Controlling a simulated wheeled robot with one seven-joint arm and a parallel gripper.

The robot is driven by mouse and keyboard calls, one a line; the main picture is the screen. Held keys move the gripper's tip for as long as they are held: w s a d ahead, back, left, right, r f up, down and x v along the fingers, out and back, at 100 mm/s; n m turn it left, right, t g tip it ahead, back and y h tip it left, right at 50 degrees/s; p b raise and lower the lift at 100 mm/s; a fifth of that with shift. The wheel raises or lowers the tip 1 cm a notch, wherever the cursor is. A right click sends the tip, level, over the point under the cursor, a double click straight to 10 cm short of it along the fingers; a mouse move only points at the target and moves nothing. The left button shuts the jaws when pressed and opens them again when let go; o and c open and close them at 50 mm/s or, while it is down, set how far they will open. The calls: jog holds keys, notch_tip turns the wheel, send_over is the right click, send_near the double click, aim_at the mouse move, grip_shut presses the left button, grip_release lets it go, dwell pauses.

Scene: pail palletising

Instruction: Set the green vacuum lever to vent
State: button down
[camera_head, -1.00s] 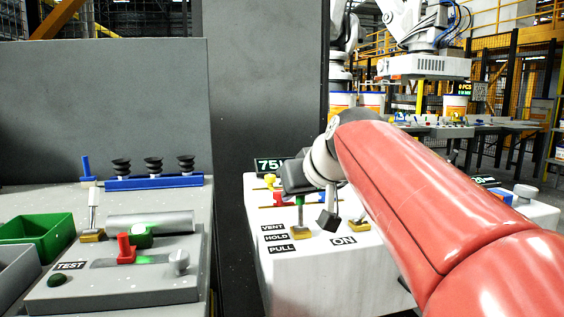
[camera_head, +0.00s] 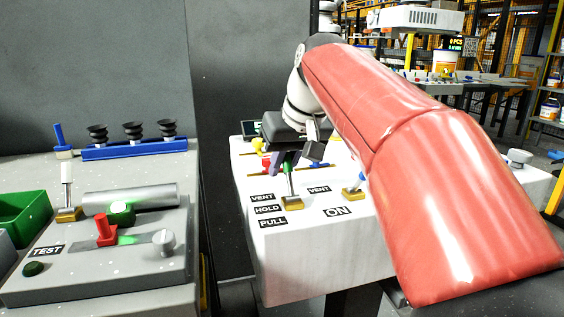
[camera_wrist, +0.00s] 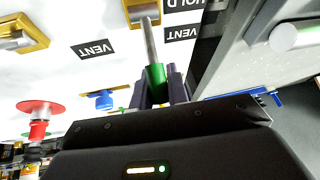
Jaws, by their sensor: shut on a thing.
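The green vacuum lever (camera_head: 291,184) stands on a gold base on the white panel, beside the VENT (camera_head: 262,197), HOLD (camera_head: 268,209) and PULL (camera_head: 272,222) labels. Its metal shaft leans slightly towards the back. My gripper (camera_head: 286,160) is shut on its green grip from behind and above. In the wrist view the green grip (camera_wrist: 156,77) sits between the two dark fingers of my gripper (camera_wrist: 160,88), with the bare shaft running up to the gold base. The top of the grip is hidden by the fingers and palm.
A blue-tipped lever (camera_head: 355,189) stands to the right by the ON label, under my red arm. A yellow knob (camera_head: 257,145) and a red one lie behind. A grey test box (camera_head: 110,275) with a red lever stands left, across a gap.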

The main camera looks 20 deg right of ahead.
jog(key=c, duration=1.4)
grip_release()
jog(key=shift+o, duration=0.2)
jog(key=v, duration=0.7)
jog(key=shift+r, duration=0.35)
jog(key=shift+s, duration=0.2)
